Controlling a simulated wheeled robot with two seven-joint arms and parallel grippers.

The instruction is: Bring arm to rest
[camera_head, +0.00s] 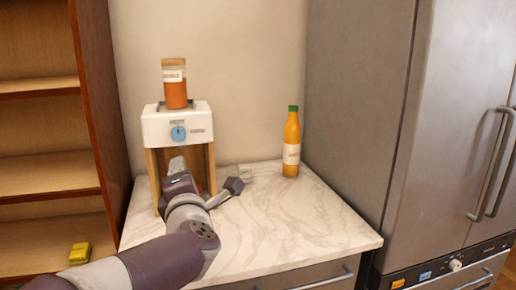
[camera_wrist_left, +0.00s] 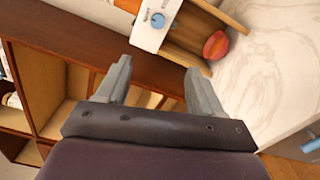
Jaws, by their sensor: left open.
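My left arm comes in from the lower left of the head view. Its left gripper (camera_head: 205,177) is in front of the white dispenser (camera_head: 153,127), over the left part of the counter. In the left wrist view the two grey fingers of the gripper (camera_wrist_left: 158,70) stand wide apart with nothing between them. The dispenser has a blue knob and wooden sides, and also shows at the top of the wrist view (camera_wrist_left: 146,35). A red rounded object (camera_wrist_left: 216,45) sits between its wooden sides, partly hidden in the head view. My right gripper is not in view.
A jar (camera_head: 175,88) stands on the dispenser. An orange bottle (camera_head: 292,145) with a green cap stands at the back of the marble counter (camera_head: 290,220). A wooden shelf (camera_head: 40,170) is at left, with a yellow item (camera_head: 80,253). A steel fridge (camera_head: 365,120) is at right. The counter front is clear.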

